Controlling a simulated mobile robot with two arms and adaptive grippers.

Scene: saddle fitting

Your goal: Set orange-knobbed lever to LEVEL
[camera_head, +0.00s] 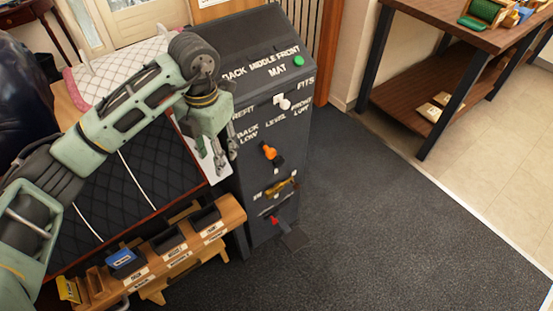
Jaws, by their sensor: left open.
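The orange-knobbed lever (268,151) is on the front of the dark grey cabinet. Its knob lies up and left of its black base, tilted toward the side of the BACK LOW label (247,133). The LEVEL label (275,118) is above the lever, and the FRONT LOW label (301,107) is to the upper right. My left gripper (225,166) is open, with fingers pointing down, left of the lever and apart from it in the picture. Nothing shows between its fingers. My right gripper is out of view.
The cabinet (245,52) also bears a green button (299,61), a white knob (285,104) and a red knob (275,219). A wooden rack (232,213) with labelled slots stands at lower left, holding a blue block (123,260). The carpet (390,220) to the right is clear.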

